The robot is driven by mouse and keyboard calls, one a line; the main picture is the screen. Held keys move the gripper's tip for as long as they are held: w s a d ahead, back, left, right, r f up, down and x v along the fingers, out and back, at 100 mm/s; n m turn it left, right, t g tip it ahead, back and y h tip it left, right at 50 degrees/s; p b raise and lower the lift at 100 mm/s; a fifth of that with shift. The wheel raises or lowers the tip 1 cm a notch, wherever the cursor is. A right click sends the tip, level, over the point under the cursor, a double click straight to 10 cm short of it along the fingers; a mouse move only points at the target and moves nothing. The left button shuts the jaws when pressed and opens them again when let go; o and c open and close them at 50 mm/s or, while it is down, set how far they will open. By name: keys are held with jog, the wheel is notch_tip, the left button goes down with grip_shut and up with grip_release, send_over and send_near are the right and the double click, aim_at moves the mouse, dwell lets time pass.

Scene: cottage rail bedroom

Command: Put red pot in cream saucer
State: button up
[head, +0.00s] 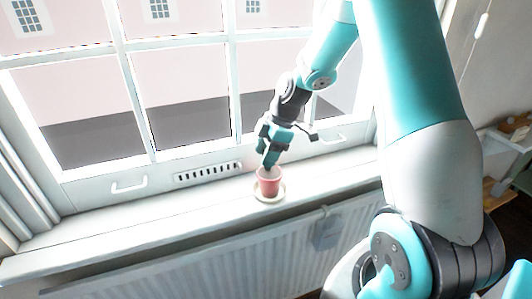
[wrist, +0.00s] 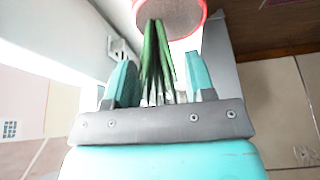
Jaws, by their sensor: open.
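The red pot (head: 268,186) stands upright on the windowsill, in the cream saucer (head: 282,196), whose rim shows around its base. My gripper (head: 268,161) is right above the pot, pointing down. In the wrist view the red rim of the pot (wrist: 205,14) is at the top, ahead of my fingertips. Green leaves (wrist: 155,55) reach from the pot back between my two fingers. My gripper (wrist: 160,72) is open there, with gaps between the leaves and the fingers. I cannot make out the saucer in the wrist view.
The white windowsill (head: 130,220) is clear to the left of the saucer. The window frame with a handle (head: 130,186) and a vent (head: 208,173) stands close behind. A radiator (head: 200,265) is below the sill. A wooden shelf with small items (head: 515,125) is at the far right.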

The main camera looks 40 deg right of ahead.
jog(key=b+v, duration=0.1)
jog(key=v, duration=1.1)
jog(key=s+a+r+m, duration=0.2)
jog(key=s+a, duration=0.2)
jog(key=a, duration=0.5)
jog(key=s+a+r+m, duration=0.1)
jog(key=s+a, duration=0.3)
jog(key=a, duration=0.5)
jog(key=s+a+m, duration=0.2)
jog(key=s+a, duration=0.2)
jog(key=s, duration=0.3)
jog(key=s+a+m+g, duration=0.1)
jog(key=s+a+m, duration=0.1)
jog(key=s+a, duration=0.2)
jog(key=s, duration=0.3)
jog(key=shift+f+g, duration=0.3)
jog(key=shift+f, duration=0.05)
